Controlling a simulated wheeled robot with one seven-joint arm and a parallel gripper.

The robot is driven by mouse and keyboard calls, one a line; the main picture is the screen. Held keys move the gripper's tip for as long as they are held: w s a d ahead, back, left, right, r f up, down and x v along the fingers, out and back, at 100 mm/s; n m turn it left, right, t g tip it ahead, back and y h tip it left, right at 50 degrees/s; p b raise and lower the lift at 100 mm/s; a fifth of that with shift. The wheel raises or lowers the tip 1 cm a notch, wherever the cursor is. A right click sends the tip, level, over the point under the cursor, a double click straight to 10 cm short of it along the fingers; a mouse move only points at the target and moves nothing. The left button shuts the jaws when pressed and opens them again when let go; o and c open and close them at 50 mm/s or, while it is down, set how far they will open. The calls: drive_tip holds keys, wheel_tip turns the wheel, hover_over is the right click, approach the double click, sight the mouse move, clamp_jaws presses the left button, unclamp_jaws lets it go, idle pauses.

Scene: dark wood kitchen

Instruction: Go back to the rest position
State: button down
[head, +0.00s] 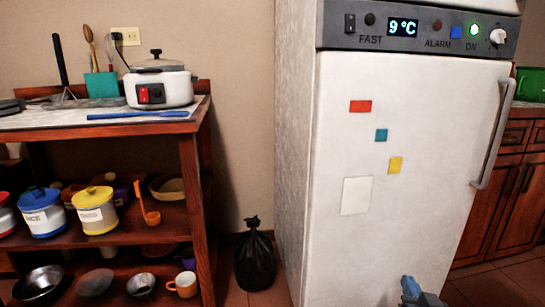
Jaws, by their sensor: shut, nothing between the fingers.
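The end of my arm, with my gripper (418,294), shows as a small blue-grey shape at the bottom edge of the head view, right of the middle. It is in front of the lower part of the white fridge (400,220). The gripper is shut and nothing shows in it. Most of my arm is below the picture and hidden. The fridge door is shut, with a grey handle (490,135) on its right side and a panel reading 9 °C above.
A wooden shelf unit (190,165) stands at the left, bearing a white cooker (158,84), canisters and bowls. A black bag (256,258) sits on the floor between shelf and fridge. Wooden cabinets (510,195) stand at the right. Some tiled floor shows at bottom right.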

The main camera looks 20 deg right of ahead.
drive_tip(key=s+a+n+y, duration=0.5)
drive_tip(key=s+a+y, duration=0.1)
drive_tip(key=s+a, duration=1.7)
drive_tip(key=s+a+r+n+y, duration=0.3)
drive_tip(key=s+a+r, duration=0.2)
drive_tip(key=s+r, duration=0.3)
wheel_tip(320, 180, up, 27)
drive_tip(key=p, duration=2.6)
drive_tip(key=shift+d+p, duration=0.25)
drive_tip(key=shift+p, duration=0.15)
